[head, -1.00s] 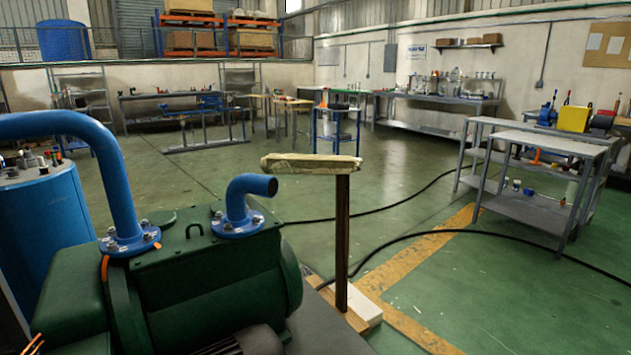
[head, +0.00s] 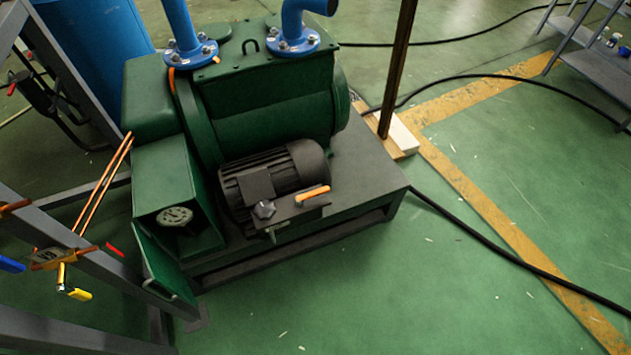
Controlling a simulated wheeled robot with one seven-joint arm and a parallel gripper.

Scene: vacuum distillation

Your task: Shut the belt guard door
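The belt guard door (head: 160,262) is a green panel at the lower left of the pump in the head view. It hangs open, swung out from the front of the green guard box (head: 162,168). A metal handle (head: 161,291) is on its lower part. Through the open front a round gauge or pulley-like disc (head: 175,216) shows inside the box. My gripper is not in view.
A black motor (head: 275,178) with an orange lever (head: 312,193) sits right of the box on a dark plinth (head: 370,190). A grey frame (head: 90,268) with copper pipes and valves stands close left of the door. Green floor (head: 400,290) in front is clear. A black cable (head: 500,255) crosses at right.

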